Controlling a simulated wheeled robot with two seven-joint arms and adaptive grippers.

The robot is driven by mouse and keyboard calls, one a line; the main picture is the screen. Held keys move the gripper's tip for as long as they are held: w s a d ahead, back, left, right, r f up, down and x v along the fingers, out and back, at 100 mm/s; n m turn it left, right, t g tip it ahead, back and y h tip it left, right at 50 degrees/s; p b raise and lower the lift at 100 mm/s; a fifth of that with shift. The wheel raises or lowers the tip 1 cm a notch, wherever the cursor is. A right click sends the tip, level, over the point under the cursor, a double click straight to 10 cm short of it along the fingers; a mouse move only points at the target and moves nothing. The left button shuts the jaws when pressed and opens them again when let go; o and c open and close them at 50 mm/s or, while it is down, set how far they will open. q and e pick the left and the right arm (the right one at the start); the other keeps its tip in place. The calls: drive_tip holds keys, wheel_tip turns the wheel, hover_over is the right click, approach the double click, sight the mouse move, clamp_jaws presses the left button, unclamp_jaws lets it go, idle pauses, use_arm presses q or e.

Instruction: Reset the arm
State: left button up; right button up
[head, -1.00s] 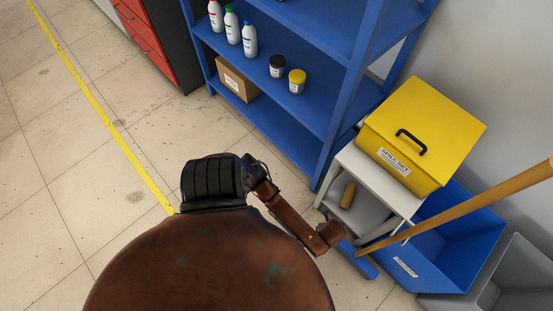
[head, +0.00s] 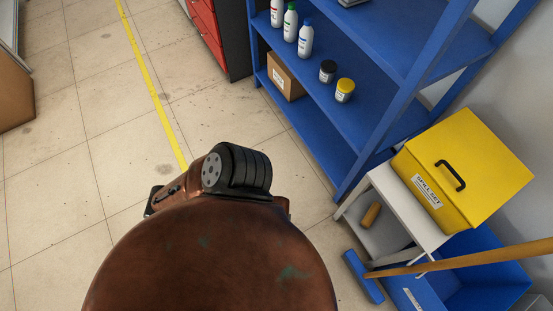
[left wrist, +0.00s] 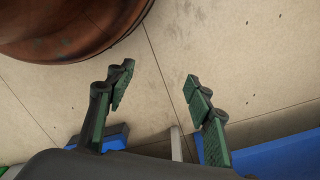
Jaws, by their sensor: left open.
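My left gripper (left wrist: 158,82) shows in the left wrist view. Its two green and black fingers are spread apart with only bare floor between them. A brown rounded part of my own body fills the upper left of that view, clear of the fingers. In the head view my brown body and a black ribbed part of me cover the lower middle, and neither gripper can be made out. My right gripper is in no frame.
A blue shelf (head: 375,118) with bottles and jars stands ahead. Right of it are a yellow spill box (head: 468,170) on a pale stand, a blue bin (head: 490,285) and a wooden-handled broom (head: 470,257). Tiled floor (head: 70,160) at left is open, with a brown box (head: 14,98) at the edge.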

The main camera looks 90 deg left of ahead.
use_arm(q)
drive_tip(key=s+a+f+p, duration=0.2)
drive_tip(key=s+f+p, duration=0.2)
drive_tip(key=s+p, duration=0.3)
drive_tip(key=s+a+f+p, duration=0.2)
drive_tip(key=s+p, duration=0.6)
drive_tip(key=p, duration=0.6)
drive_tip(key=shift+s+a+f+m+t+y, duration=0.3)
drive_tip(key=shift+f+m, duration=0.1)
drive_tip(key=shift+f, duration=0.5)
use_arm(e)
drive_tip(key=s+d+f, duration=0.2)
drive_tip(key=s+f, duration=0.2)
drive_tip(key=s, duration=0.3)
drive_tip(key=s+d+f, duration=0.2)
drive_tip(key=s+f, duration=0.1)
drive_tip(key=s, duration=0.5)
drive_tip(key=shift+s+d+f+n+t+h, duration=0.2)
drive_tip(key=shift+s+f+n+t+h, duration=0.1)
drive_tip(key=shift+f+n, duration=0.1)
